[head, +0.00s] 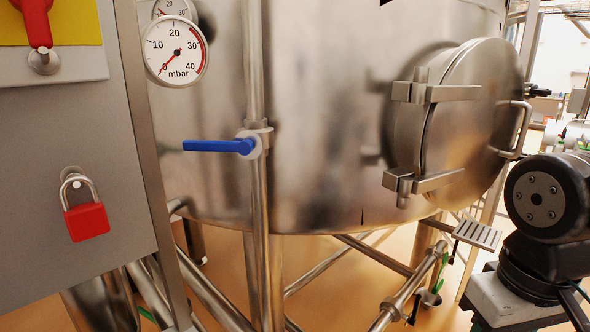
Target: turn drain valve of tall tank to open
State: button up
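The tall steel tank (310,120) fills the middle of the head view. A valve with a blue lever (215,146) sits on the vertical pipe (256,70) in front of it. The lever points left, level and crosswise to the pipe. Below the tank at right, a sloping pipe (405,295) carries small fittings, with a thin green part (439,285) near its end. I cannot tell which of these is the drain valve. My gripper is out of view; only a black part of my arm shows at the right edge.
A grey cabinet (95,150) with a red padlock (86,222) stands close at left. Pressure gauges (178,52) are beside it. A round hatch (470,120) with a handle (520,130) sticks out at right. Steel legs and pipes cross above the orange floor (330,290).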

aim_at(451, 261)
jog(key=z, duration=0.05)
jog(key=k, duration=0.5)
jog(key=z, duration=1.4)
jog(key=i, duration=6.4)
jog(key=u, duration=3.5)
